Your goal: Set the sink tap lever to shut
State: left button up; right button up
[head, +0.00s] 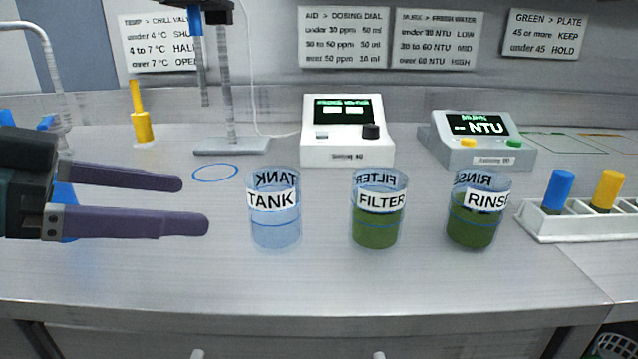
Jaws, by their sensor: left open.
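A grey curved tap pipe (52,65) rises at the far left edge of the head view, partly cut off. I cannot make out a tap lever for certain. A small blue part (47,122) shows by the foot of the pipe, and more blue shows behind my gripper. My left gripper (195,203) reaches in from the left with its two purple fingers apart and nothing between them. It is above the steel counter (180,275), in front of and to the right of the pipe. My right gripper is out of view.
Clear cups labelled TANK (275,230), FILTER (376,232) and RINSE (472,230) stand right of my gripper. Behind are a yellow upright handle (141,125), a stand (230,146), a white meter (340,155) and an NTU meter (480,155). A white rack (570,232) is right.

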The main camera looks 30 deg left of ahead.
aim_at(47, 118)
jog(key=u, duration=2.2)
